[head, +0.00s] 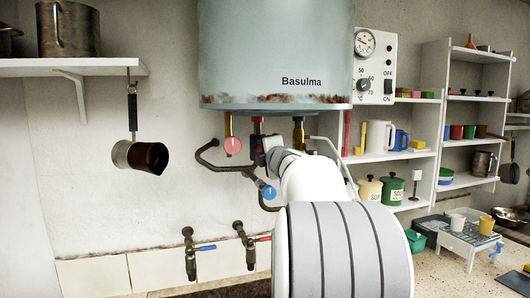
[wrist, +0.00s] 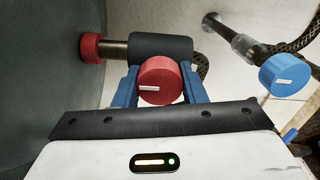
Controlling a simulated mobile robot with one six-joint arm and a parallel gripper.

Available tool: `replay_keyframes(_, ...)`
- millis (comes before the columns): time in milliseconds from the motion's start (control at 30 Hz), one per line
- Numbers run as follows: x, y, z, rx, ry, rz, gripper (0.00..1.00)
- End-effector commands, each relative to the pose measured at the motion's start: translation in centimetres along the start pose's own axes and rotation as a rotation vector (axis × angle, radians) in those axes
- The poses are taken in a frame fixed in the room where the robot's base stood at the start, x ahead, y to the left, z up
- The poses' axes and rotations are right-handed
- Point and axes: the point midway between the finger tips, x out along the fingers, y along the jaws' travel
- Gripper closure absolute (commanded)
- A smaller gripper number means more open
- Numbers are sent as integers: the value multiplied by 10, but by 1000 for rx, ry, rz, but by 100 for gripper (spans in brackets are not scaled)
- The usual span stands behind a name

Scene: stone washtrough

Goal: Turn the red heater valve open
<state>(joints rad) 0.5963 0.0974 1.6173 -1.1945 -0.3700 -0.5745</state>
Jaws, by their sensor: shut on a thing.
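The red heater valve knob (wrist: 160,80) with a white mark on its face sits between the two blue fingers of my gripper (wrist: 158,88) in the wrist view. The fingers are shut on its sides. The white mark lies roughly across the picture. The knob joins a dark valve body (wrist: 162,47) on a pipe. In the head view my gripper (head: 268,148) is at the middle pipe under the pale blue heater (head: 275,50), and my arm hides the knob there.
A blue knob (head: 268,191) is on the pipe below; it also shows in the wrist view (wrist: 284,75). A pinkish-red disc (head: 233,146) hangs just left of my gripper. Two taps (head: 190,254) are lower on the wall. Shelves (head: 385,156) stand at right.

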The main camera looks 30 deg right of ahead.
Motion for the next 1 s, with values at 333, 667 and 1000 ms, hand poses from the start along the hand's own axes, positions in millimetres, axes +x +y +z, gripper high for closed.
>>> replay_keyframes(333,-1,4,1,-1,-2,6,41)
replay_keyframes(667,-9,3,1,0,-2,5,41)
replay_keyframes(1000,-62,4,1,0,-3,5,41)
